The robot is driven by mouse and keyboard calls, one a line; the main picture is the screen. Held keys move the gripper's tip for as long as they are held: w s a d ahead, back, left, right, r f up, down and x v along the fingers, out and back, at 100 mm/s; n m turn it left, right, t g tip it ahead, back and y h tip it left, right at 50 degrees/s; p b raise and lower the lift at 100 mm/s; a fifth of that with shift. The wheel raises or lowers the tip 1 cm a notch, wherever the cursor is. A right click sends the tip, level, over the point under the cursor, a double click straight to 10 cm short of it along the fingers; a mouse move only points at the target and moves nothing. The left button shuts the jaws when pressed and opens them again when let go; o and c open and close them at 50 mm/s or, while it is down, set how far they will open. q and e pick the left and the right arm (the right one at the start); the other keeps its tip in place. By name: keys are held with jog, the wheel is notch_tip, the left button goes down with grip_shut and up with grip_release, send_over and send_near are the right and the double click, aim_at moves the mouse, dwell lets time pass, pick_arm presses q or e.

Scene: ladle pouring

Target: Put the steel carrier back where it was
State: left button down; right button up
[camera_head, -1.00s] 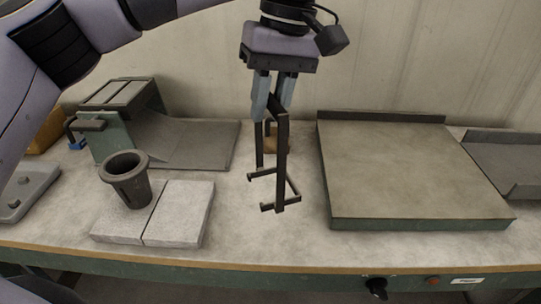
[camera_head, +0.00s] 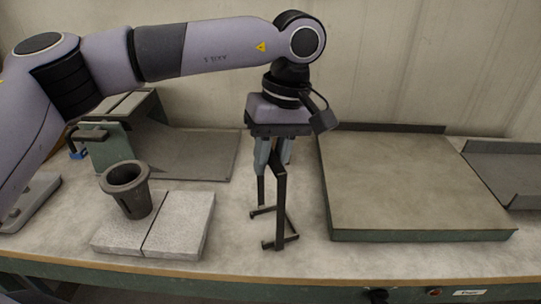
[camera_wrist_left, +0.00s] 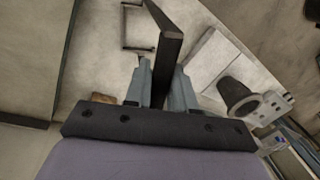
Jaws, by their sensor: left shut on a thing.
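The dark steel carrier (camera_head: 281,205) is a narrow frame with hooked feet at its lower end. My left gripper (camera_head: 271,158) is shut on its top bar and holds it upright, feet down, at the bench between the pale blocks and the large green-sided plate. In the head view the feet are close to the bench top, but I cannot tell whether they touch it. The left wrist view also shows the carrier (camera_wrist_left: 170,50) between the fingers (camera_wrist_left: 158,88). My right gripper is not in view.
A dark crucible-like cup (camera_head: 128,190) stands on pale blocks (camera_head: 180,222) at the left. A large flat plate (camera_head: 410,185) with green sides lies to the right. A green fixture with a grey ramp (camera_head: 190,150) is behind left. Bare bench (camera_head: 230,235) lies around the carrier.

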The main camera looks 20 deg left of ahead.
pick_arm(q)
jog(key=c, duration=0.9)
grip_release()
jog(key=shift+c, duration=0.2)
notch_tip(320, 180, up, 12)
jog(key=w+d+p, duration=0.1)
jog(key=d, duration=0.1)
jog(key=shift+w, duration=0.15)
